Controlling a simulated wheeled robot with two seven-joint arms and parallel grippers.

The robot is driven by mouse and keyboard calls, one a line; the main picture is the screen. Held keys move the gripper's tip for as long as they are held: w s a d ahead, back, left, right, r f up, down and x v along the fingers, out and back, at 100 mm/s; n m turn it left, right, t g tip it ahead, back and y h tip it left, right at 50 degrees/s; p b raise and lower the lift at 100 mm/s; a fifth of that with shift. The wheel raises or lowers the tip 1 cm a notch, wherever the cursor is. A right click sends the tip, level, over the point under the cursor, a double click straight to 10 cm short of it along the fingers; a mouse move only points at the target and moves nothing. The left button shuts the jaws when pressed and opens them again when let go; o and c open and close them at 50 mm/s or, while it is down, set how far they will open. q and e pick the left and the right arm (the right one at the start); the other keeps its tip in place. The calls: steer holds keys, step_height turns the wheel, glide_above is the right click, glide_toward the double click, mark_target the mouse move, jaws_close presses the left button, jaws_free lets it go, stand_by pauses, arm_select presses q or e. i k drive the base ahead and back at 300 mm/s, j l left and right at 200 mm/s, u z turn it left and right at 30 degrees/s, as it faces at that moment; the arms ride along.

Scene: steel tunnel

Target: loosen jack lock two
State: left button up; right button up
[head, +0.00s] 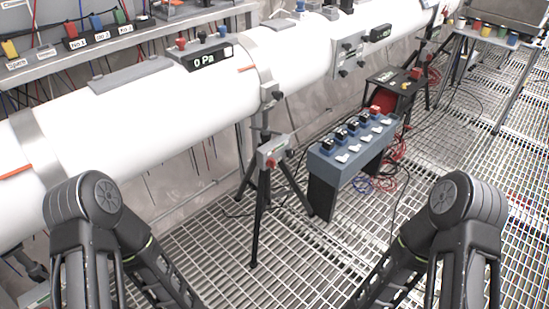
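A black tripod jack (262,205) stands on the grating under the white pipe (160,105). A red and grey lock piece (271,152) sits on its upper part, with a small handle to one side. No number is readable on it, so I cannot tell which jack it is. A metal band (262,72) circles the pipe above this jack. Another dark stand (434,82) holds the pipe farther back at the right. Only the elbows and links of my two arms show, at lower left and lower right. Both grippers are out of view.
A blue switch box (348,150) on dark legs stands right of the jack, with red and blue cables on the floor. A black device (392,82) stands behind it. A gauge (207,58) on the pipe reads 0 Pa. Grating (310,255) in front is clear.

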mark_target(271, 162)
steer(key=i+l+u, duration=0.55)
steer(key=l+u, duration=0.2)
